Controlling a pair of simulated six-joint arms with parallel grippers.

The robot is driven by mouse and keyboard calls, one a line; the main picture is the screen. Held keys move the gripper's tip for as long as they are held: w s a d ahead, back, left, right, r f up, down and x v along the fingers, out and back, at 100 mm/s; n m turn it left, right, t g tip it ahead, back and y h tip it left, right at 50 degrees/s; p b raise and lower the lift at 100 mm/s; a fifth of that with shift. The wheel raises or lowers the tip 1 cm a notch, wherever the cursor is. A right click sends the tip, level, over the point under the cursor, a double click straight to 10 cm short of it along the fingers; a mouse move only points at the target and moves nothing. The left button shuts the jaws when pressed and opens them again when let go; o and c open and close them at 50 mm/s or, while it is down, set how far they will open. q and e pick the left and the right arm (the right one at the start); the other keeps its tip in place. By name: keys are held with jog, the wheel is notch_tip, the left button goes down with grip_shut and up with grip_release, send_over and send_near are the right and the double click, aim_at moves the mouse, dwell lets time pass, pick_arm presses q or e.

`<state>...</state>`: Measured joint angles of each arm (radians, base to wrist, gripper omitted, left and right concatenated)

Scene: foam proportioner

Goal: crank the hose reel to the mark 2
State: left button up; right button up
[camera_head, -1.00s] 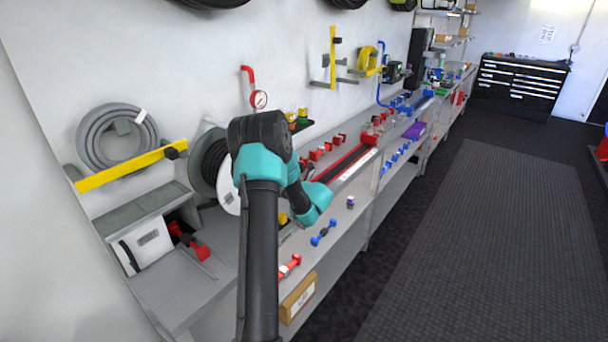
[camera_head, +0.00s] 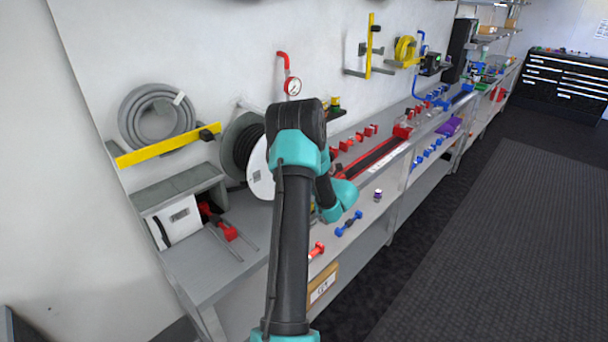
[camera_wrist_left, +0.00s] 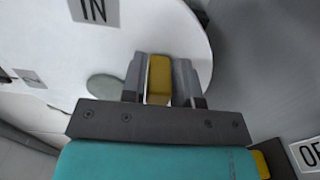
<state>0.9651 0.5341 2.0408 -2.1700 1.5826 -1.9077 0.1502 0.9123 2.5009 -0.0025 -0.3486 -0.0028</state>
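The hose reel (camera_head: 260,172) stands on the bench with a white side disc and dark hose wound behind it. My left arm crosses in front of it and hides part of the disc; the gripper is hidden in the head view. In the left wrist view, the white disc (camera_wrist_left: 40,55) carries an "IN" label (camera_wrist_left: 94,10) and a grey oval spot. My left gripper (camera_wrist_left: 160,82) has its fingers on both sides of the yellow crank knob (camera_wrist_left: 159,80), seemingly closed on it. My right gripper is not in view.
A yellow bar (camera_head: 165,147) juts from the wall left of the reel, below a coiled grey hose (camera_head: 157,118). A white box (camera_head: 177,222) and a red tool (camera_head: 222,225) lie left on the bench. Small red and blue fittings lie right. The floor aisle is clear.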

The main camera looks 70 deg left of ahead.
pick_arm(q)
jog(key=o, duration=0.4)
jog(key=shift+c, duration=0.2)
jog(key=v, duration=1.7)
jog(key=shift+d, duration=0.2)
jog(key=shift+w, duration=0.1)
jog(key=s+d+f+n+h, duration=0.2)
jog(key=d+f+n+h, duration=0.45)
jog(key=d+f, duration=0.45)
jog(key=s+d+f+n+h, duration=0.2)
jog(key=d+f+n+h, duration=0.4)
jog(key=d+f, duration=0.45)
jog(key=w+d+f+n+t+h, duration=0.1)
jog(key=d+f+n+t+h, duration=0.2)
jog(key=d+n, duration=0.7)
jog(key=w+d+f+n+t+h, duration=0.1)
jog(key=d+f+n+t+h, duration=0.2)
jog(key=d+n, duration=0.7)
jog(key=shift+w+d+f+t+h, duration=0.3)
jog(key=shift+d+t+h, duration=0.55)
jog(key=shift+d+t, duration=0.3)
